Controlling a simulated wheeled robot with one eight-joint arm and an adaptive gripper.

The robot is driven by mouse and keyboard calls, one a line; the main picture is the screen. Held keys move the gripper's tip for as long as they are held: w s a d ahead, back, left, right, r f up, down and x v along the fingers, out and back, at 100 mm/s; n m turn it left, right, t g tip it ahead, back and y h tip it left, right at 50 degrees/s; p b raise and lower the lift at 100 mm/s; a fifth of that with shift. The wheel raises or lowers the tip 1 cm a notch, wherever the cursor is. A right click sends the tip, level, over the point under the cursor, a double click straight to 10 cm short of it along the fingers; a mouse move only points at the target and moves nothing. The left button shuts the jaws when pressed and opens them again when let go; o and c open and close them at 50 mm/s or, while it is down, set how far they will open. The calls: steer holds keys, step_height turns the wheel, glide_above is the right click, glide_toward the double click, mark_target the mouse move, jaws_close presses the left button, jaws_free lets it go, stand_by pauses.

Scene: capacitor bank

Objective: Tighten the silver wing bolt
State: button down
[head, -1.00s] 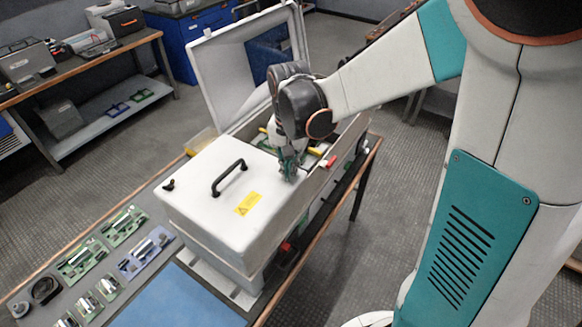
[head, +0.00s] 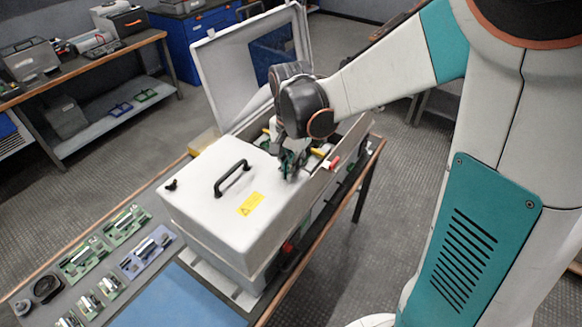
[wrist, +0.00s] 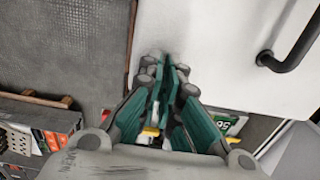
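My gripper (head: 290,172) points down at the right far corner of the white lid (head: 215,180) of the box. In the wrist view its grey and teal fingers (wrist: 166,68) are close together over the lid's edge. I cannot tell whether anything is between the tips. No silver wing bolt can be made out; the spot under my fingertips is hidden. A small dark wing-shaped knob (head: 170,185) stands on the lid's left corner, apart from my gripper.
A black handle (head: 231,178) rises from the lid, near a yellow warning label (head: 250,204). A second white lid (head: 225,75) stands open behind. A red knob (head: 334,163) is right of my gripper. Trays of small parts (head: 127,223) and a blue mat (head: 175,300) lie at the left front.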

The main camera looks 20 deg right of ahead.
steer(key=c, duration=1.8)
jaws_free()
steer(key=shift+r, duration=0.1)
step_height(320, 180, up, 12)
steer(key=shift+s+f, duration=0.1)
steer(key=shift+s, duration=0.05)
steer(key=s+f+n+t+b, duration=0.2)
steer(key=s+n, duration=0.1)
steer(key=s, duration=0.1)
steer(key=s+f+n+t+b, duration=0.1)
steer(key=s+f+n+t, duration=0.1)
steer(key=s+n, duration=0.2)
steer(key=s+d+f+n+t+b, duration=0.1)
steer(key=s+n+t+b, duration=0.1)
steer(key=s, duration=0.4)
steer(key=shift+f+n+t+b, duration=0.35)
steer(key=shift+n+t, duration=0.25)
steer(key=shift+n, duration=0.4)
